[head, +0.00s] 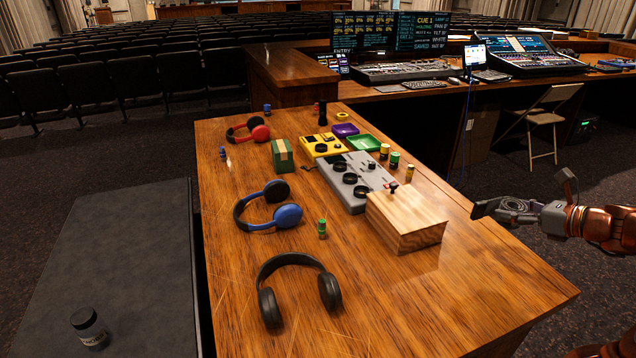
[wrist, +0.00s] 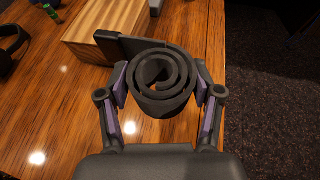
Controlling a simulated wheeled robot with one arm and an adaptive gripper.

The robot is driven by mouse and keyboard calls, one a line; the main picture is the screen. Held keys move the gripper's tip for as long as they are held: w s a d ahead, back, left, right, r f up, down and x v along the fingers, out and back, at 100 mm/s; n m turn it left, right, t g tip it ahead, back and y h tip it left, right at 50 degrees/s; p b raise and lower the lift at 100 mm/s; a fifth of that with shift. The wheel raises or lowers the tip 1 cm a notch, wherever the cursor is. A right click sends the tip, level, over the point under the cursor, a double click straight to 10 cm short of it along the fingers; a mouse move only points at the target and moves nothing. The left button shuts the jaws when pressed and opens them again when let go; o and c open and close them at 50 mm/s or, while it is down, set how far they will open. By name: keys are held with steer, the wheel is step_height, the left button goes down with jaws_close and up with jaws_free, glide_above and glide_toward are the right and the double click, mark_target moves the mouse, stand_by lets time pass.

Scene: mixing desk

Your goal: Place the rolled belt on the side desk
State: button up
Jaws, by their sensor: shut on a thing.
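The rolled belt (wrist: 165,82) is a black spiral coil with a flat end sticking out to the left in the wrist view. My gripper (wrist: 165,95) is shut on it, with one purple-padded finger on each side. In the head view the belt (head: 513,205) and my gripper (head: 530,212) are off the right edge of the wooden desk (head: 400,310), apart from it. A dark grey low surface (head: 120,240), possibly the side desk, lies at the far left, beyond the wooden desk.
On the wooden desk stand a wooden block (head: 405,220), a grey control box (head: 350,185), black headphones (head: 298,285), blue headphones (head: 270,210) and small batteries. A dark jar (head: 89,328) stands on the grey surface, which is otherwise clear. A folding chair (head: 545,125) is behind my arm.

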mark_target(498, 260)
steer(key=shift+s+d+f, duration=0.45)
steer(key=shift+s+f, duration=0.1)
steer(key=shift+s, duration=0.15)
steer(key=shift+f, duration=0.1)
steer(key=shift+f, duration=4.95)
steer(key=shift+f, duration=0.1)
steer(key=o, duration=1.1)
steer(key=shift+o, duration=0.2)
